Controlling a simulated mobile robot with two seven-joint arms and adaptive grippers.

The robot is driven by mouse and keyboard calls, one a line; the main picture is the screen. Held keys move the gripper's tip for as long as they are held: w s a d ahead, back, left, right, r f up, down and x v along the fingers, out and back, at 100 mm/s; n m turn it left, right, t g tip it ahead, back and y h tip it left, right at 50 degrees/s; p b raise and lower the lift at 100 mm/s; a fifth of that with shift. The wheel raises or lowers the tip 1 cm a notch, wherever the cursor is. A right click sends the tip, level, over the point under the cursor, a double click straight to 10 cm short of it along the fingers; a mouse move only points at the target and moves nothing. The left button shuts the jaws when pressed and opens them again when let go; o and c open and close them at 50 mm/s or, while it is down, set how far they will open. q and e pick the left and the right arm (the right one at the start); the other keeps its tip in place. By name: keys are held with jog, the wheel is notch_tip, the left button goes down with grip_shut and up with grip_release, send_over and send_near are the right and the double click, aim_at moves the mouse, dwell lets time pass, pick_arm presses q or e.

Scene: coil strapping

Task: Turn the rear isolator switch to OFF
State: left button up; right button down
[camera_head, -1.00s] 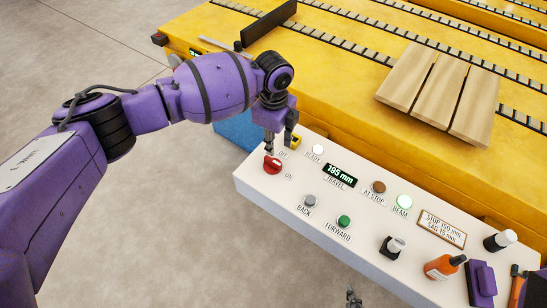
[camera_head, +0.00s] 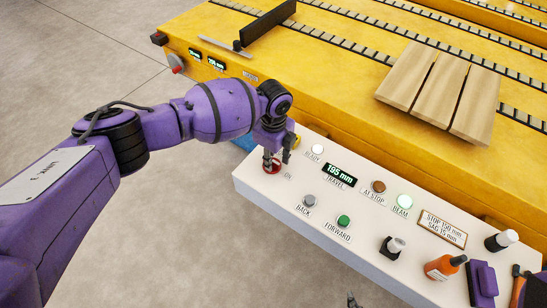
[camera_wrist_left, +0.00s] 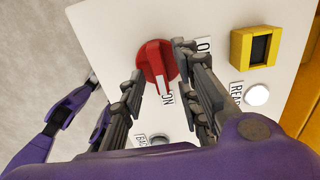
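The rear isolator switch is a red rotary knob (camera_head: 270,166) at the left end of the white control panel. In the left wrist view the red knob (camera_wrist_left: 158,62) has its ridge and pale mark pointing to the ON label (camera_wrist_left: 168,98). The other label is mostly hidden by a finger; only an O shows. My left gripper (camera_head: 277,157) is over the knob. In the wrist view its fingers (camera_wrist_left: 158,60) are apart, one on each side of the knob; firm contact cannot be told. Only a tip of my right gripper (camera_head: 352,301) shows at the bottom edge.
The white panel (camera_head: 270,190) carries a 195 mm display (camera_head: 340,175), BACK (camera_head: 309,200) and FORWARD (camera_head: 343,221) buttons and lit lamps. A yellow box (camera_wrist_left: 253,47) stands close beside the fingers. The yellow conveyor (camera_head: 330,100) with wooden boards (camera_head: 440,92) lies behind.

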pick_arm(q)
grip_shut()
pick_arm(e)
jog(key=shift+w+a+r, duration=0.1)
jog(key=shift+w, duration=0.3)
